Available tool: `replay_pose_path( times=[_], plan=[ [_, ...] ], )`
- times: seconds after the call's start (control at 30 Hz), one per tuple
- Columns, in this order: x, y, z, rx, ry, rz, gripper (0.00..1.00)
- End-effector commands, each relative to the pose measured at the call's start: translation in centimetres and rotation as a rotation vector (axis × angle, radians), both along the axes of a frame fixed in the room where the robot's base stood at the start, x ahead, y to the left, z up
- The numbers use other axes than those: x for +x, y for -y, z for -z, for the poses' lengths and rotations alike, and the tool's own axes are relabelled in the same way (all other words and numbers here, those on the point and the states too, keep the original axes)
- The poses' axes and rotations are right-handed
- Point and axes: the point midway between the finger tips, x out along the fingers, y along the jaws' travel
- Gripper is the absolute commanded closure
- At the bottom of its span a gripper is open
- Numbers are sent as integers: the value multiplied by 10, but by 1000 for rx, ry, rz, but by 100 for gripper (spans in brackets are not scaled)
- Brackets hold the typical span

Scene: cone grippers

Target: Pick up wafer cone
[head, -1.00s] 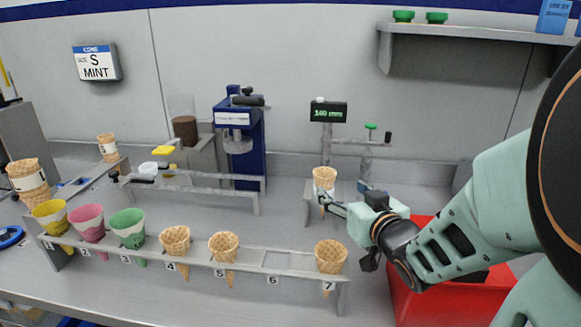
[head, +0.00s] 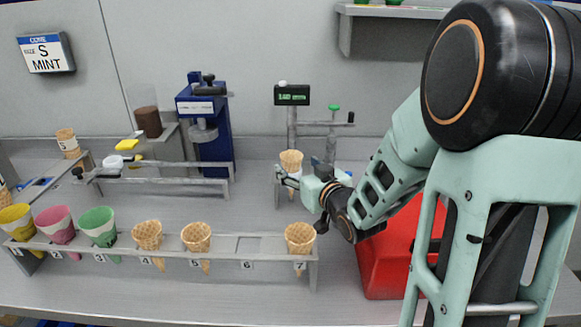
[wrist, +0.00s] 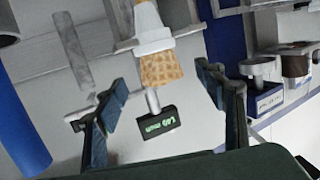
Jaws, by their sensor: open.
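A wafer cone (head: 291,158) stands upright, point down, in the small stand below the green digital readout. In the wrist view the cone (wrist: 158,70) appears upside down, with a pale band or holder around its middle. My gripper (head: 288,181) is at this stand, just below the cone's rim. Its two fingers (wrist: 162,82) are apart, one on each side of the cone in the wrist view. I see no clear contact. Other plain wafer cones stand in the front rack at slot 4 (head: 147,234), slot 5 (head: 196,236) and slot 7 (head: 300,238).
Yellow (head: 16,221), pink (head: 57,223) and green (head: 98,225) sleeved cones fill the front rack's left slots; slot 6 (head: 248,247) is empty. A red bin (head: 385,265) stands right, under my arm. A blue press (head: 205,125) stands behind. The sign (head: 45,52) reads S MINT.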

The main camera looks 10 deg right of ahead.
Motion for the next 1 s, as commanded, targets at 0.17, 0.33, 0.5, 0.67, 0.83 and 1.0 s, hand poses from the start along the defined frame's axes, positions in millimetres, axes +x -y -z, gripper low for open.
replay_pose_path(
  times=[0.17,0.33,0.5,0.67,0.83,1.0],
  plan=[
    [28,-7,7,3,-1,-1,36],
    [48,-10,10,1,1,0,36],
    [52,-10,11,1,0,0,36],
    [52,-10,11,1,0,0,40],
    [52,-10,11,1,0,0,58],
    [51,-10,10,1,0,0,68]
  ],
)
